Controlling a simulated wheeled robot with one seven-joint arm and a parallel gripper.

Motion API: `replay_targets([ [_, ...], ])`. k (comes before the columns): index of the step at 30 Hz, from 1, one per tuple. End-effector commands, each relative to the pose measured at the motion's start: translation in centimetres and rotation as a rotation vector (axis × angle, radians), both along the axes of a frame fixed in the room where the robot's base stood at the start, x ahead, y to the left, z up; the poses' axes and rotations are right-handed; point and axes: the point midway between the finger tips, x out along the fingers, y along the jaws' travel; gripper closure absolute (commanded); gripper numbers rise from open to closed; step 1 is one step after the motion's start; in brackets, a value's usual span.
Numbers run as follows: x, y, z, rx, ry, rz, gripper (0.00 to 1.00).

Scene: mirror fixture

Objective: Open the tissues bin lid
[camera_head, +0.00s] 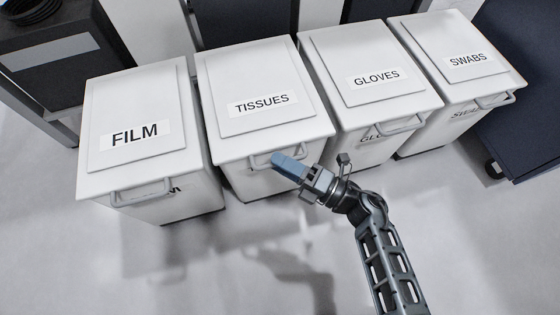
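The tissues bin is the second white bin from the left, and its lid (245,65), labelled TISSUES, lies flat and closed on top. A pale bar handle (256,165) sticks out from the lid's front edge. My gripper (279,160) has blue fingers and reaches in from the lower right. The fingertips overlap the right half of this handle and hide part of it. The fingers look close together, but I cannot tell whether they touch or grip the handle.
The film bin (136,110) stands to the left, and the gloves bin (365,65) and swabs bin (455,50) to the right, all closed. A dark cabinet (60,85) is at the far left and a dark blue wheeled unit (520,130) at the right. The floor in front is clear.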

Motion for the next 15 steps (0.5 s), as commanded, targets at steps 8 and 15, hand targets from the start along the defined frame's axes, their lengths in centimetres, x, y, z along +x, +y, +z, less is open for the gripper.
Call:
replay_targets([
  [8,0.50,0.89,0.17,0.000,0.000,-0.001,0.65],
  [15,0.48,0.85,0.17,0.000,0.000,-0.001,0.74],
])
